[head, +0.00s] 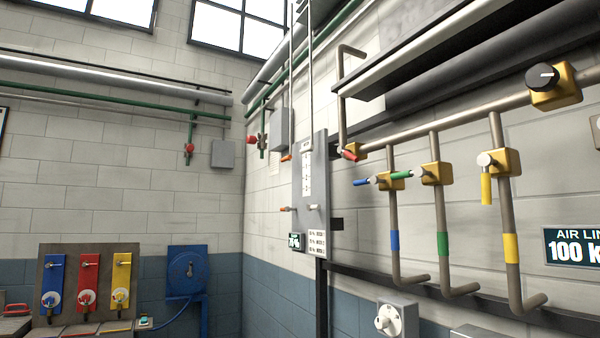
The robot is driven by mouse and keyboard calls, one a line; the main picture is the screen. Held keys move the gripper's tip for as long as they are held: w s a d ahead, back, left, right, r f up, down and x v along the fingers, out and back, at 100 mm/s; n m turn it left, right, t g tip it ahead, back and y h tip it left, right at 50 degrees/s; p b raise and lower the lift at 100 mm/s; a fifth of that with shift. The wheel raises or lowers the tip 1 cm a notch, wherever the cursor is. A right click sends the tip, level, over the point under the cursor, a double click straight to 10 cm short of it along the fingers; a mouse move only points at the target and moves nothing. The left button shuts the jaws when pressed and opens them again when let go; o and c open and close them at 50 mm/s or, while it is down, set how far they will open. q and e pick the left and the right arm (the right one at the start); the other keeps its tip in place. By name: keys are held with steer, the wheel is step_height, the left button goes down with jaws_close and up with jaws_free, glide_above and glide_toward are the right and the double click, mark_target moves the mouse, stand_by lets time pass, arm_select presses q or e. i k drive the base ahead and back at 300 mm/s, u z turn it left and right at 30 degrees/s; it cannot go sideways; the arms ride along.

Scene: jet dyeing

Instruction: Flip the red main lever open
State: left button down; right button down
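The red lever (349,155) is a short red handle on a brass valve (361,149) at the left end of the pipe run on the right-hand wall. A bent grey pipe (342,85) comes down to this valve from above. The red handle slants down to the right in the picture, roughly level with the pipe. Neither of my grippers shows in the head view, and nothing touches the lever.
Blue (366,182), green (396,175) and yellow (486,188) levers sit on branch valves right of the red one. A black knob (542,77) is on the pipe's right. A grey gauge board (312,190) stands left of the red lever. A dark shelf (440,50) overhangs.

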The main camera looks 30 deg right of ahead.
mark_target(350, 155)
steer(key=u, duration=0.15)
steer(key=i, duration=0.95)
steer(key=z, duration=0.7)
steer(key=i, duration=0.9)
steer(key=z, duration=0.65)
